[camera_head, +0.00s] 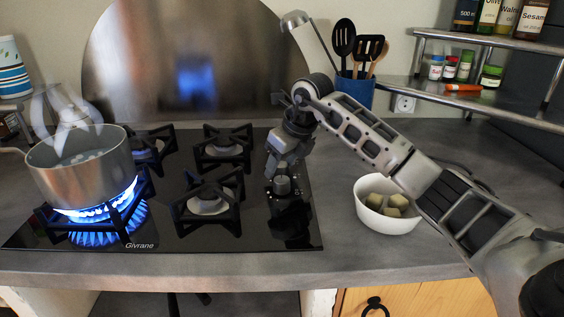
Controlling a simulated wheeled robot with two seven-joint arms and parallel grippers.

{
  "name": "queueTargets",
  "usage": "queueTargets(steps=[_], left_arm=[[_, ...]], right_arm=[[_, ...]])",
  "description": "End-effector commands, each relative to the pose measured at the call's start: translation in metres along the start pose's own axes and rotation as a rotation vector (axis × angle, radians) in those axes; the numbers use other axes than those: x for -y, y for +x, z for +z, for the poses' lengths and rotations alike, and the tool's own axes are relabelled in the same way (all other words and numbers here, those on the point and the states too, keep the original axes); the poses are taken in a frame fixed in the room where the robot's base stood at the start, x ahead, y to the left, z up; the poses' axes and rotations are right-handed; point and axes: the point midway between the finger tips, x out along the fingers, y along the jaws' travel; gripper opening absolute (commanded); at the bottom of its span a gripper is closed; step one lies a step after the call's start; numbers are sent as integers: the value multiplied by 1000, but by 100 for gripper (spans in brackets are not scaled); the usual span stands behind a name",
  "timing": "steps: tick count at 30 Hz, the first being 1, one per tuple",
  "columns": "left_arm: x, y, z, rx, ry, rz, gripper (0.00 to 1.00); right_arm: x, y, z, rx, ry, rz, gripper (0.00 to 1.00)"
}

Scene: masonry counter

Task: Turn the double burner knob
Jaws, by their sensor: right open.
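A black glass cooktop (165,239) is set into the counter, with a column of knobs near its right edge. My right gripper (283,168) is open, pointing down over this column. A grey knob (283,186) shows right at its fingertips; I cannot tell whether they touch it. Darker knobs sit just in front of it, hard to make out. The front left burner (98,238) burns with a blue flame in rings under a steel pot (85,175). My left gripper is not in view.
A white bowl (388,222) with pale cubes stands right of the cooktop, close to my right arm. A blue utensil holder (354,93) stands behind. A metal shelf (480,43) with jars is at the back right. Bare counter lies along the front.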

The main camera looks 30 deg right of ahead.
Motion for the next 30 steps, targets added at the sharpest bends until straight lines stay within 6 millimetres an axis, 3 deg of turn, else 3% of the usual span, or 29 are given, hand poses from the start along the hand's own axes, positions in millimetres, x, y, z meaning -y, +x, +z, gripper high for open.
queueTargets(steps=[8, 13, 14, 23, 30], left_arm=[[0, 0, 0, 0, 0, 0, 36], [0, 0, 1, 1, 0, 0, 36], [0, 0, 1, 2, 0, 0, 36], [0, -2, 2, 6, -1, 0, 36], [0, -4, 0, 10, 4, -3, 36]], right_arm=[[0, 2, 0, 0, -1, 1, 55], [0, 2, 0, 0, -1, 1, 13], [0, 2, 0, 0, -1, 1, 10], [0, 1, 0, -1, -27, 12, 9], [1, 0, 0, -2, -142, 59, 9]])
